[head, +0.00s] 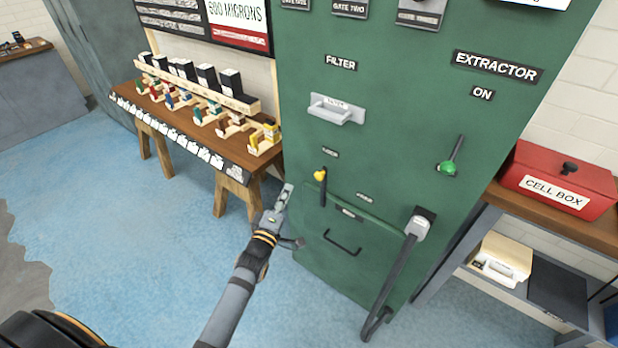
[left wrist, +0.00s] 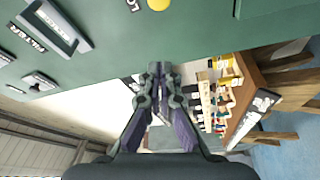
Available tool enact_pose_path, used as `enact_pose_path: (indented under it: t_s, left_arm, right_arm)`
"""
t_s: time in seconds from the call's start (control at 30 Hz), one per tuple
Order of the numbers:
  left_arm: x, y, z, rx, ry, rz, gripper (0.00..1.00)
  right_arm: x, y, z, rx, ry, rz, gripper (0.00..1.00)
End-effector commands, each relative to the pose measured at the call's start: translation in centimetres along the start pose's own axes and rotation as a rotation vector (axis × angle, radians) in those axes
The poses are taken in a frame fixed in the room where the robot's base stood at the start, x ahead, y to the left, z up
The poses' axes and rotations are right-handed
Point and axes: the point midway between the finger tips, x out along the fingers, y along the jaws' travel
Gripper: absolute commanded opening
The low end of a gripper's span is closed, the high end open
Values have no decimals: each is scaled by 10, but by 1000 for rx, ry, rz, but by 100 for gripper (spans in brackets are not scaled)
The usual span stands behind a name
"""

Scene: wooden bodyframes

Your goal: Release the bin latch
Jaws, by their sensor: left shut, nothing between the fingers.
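The bin latch is a short dark lever with a yellow knob (head: 320,175) on the green machine, at the upper left corner of the bin front. The bin front (head: 365,270) is a green panel with a dark pull handle (head: 342,243), and it looks flush with the machine. My left gripper (head: 287,190) is shut and empty, left of the latch and a little lower in the head view, apart from it. In the left wrist view the shut fingers (left wrist: 160,72) point toward the green face, and the yellow knob (left wrist: 158,4) is cut by the top edge.
A wooden bench (head: 180,122) with sample blocks stands left of the machine. A long grey lever (head: 416,229) is right of the bin, with a green-knobbed lever (head: 448,167) above. A red cell box (head: 560,180) sits at right. The blue floor before the bench is clear.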

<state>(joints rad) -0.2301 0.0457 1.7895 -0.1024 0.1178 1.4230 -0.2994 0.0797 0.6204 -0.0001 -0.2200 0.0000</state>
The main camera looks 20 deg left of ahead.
Motion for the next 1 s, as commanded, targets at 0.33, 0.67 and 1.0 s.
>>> enact_pose_path:
  t_s: [0.33, 0.67, 1.0]
  left_arm:
    - [33, 1, 0, 3, 1, 1, 0]
    - [104, 0, 0, 2, 0, 1, 0]
    - [87, -2, 37, 1, 0, -2, 0]
  right_arm:
    - [-5, 0, 0, 0, -1, 0, 40]
    - [-3, 0, 1, 0, -2, 0, 40]
    - [5, 0, 2, 0, -2, 1, 40]
